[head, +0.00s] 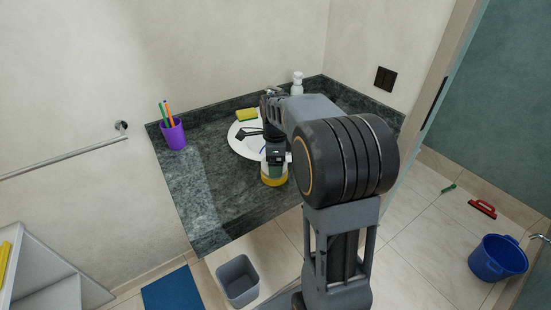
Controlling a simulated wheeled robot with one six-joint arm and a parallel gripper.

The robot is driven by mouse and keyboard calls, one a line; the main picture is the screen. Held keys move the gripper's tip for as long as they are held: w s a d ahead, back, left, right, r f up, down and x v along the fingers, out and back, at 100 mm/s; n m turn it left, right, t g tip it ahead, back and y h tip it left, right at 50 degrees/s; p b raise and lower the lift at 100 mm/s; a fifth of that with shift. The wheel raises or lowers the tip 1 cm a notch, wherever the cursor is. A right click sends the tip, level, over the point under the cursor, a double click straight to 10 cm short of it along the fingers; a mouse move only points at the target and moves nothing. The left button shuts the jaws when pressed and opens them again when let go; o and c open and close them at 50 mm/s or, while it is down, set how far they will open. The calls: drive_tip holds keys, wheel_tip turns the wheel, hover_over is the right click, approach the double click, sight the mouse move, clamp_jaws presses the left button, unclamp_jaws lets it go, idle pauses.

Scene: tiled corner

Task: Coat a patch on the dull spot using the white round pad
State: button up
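The dark green stone counter (189,176) has a paler, duller area (203,213) toward its front left; its edges are soft. My gripper (275,161) points down over the counter, right above a small yellow and pale jar (273,179). I cannot tell whether the fingers touch the jar or whether they are open or shut. A white round plate (237,144) lies behind and left of the gripper, partly hidden by my arm. I cannot make out a separate white round pad; it may be hidden at the gripper.
A yellow sponge (246,115), a purple cup with pens (173,134) and a white bottle (297,84) stand on the counter. A grey bin (238,280), blue mat (172,291), blue bucket (497,258) and red-handled tool (483,208) are on the floor. The counter's front left is clear.

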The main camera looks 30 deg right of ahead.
drive_tip(key=shift+f+b, duration=0.3)
drive_tip(key=shift+f, duration=0.35)
idle(1.6)
drive_tip(key=shift+r, duration=0.1)
wheel_tip(320, 180, up, 7)
drive_tip(key=p, duration=0.6)
idle(0.9)
